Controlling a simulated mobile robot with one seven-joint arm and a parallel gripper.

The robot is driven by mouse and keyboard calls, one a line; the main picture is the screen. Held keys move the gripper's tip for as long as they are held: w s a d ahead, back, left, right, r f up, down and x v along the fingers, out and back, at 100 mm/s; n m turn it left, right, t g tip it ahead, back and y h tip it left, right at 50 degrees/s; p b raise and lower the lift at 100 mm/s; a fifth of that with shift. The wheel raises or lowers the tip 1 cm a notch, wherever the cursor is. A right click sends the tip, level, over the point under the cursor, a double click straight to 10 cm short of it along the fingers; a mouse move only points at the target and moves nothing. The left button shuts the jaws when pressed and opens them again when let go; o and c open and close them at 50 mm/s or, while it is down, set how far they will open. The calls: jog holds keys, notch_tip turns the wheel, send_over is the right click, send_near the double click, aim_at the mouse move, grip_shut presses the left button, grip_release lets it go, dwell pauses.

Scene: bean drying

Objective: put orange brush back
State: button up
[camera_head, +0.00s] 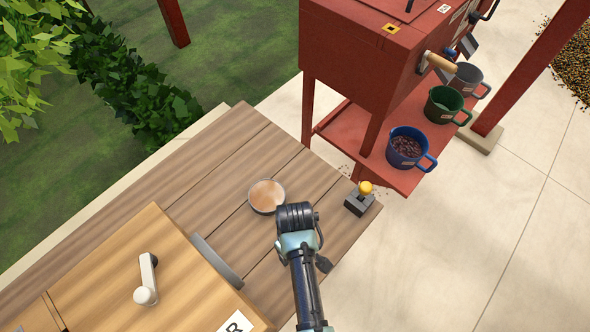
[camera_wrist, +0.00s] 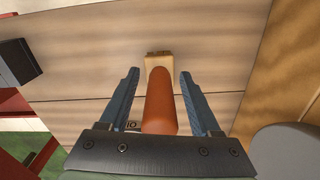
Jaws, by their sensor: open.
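The brush (camera_wrist: 160,105) has a smooth orange handle and a pale tan end that points away from my wrist. It shows in the wrist view between the two dark blue-grey fingers of my gripper (camera_wrist: 160,73). The fingers are open, one on each side of the handle, with a gap visible on both sides. The tan end appears against the wooden table (camera_head: 225,155); whether the brush touches it I cannot tell. In the head view my gripper (camera_head: 296,213) is over the table and hides the brush.
A round bowl (camera_head: 267,196) stands left of my gripper, and a dark block with a yellow knob (camera_head: 360,200) at the table's right corner. A red machine's shelf holds blue (camera_head: 408,149), green and grey mugs.

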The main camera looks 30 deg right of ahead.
notch_tip(320, 180, up, 12)
jog(key=shift+r+p, duration=0.2)
jog(key=shift+p, duration=0.6)
jog(key=w+r+t+h, duration=0.2)
jog(key=w+r+t, duration=0.5)
jog(key=w+r, duration=0.7)
jog(key=w+a+r+m+t, duration=0.1)
jog(key=w+r+t, duration=0.2)
jog(key=r, duration=0.5)
jog(key=w+a+r+t, duration=0.1)
jog(key=w+r+t, duration=0.2)
jog(key=r, duration=0.5)
jog(key=s+a+r+t, duration=0.2)
jog(key=a+r+t, duration=0.15)
jog(key=r, duration=0.85)
jog(key=s+a+r+t, duration=0.2)
jog(key=r+t, duration=0.3)
jog(key=r, duration=0.7)
jog(key=s+a+r+t+y, duration=0.1)
jog(key=s+a+r+t, duration=0.1)
jog(key=s+r, duration=0.3)
jog(key=s+a+r+m+t+y, duration=0.1)
jog(key=s+r+t, duration=0.3)
jog(key=r, duration=0.4)
jog(key=shift+s+a+r, duration=0.2)
jog(key=shift+s+a, duration=0.15)
jog(key=shift+s, duration=0.35)
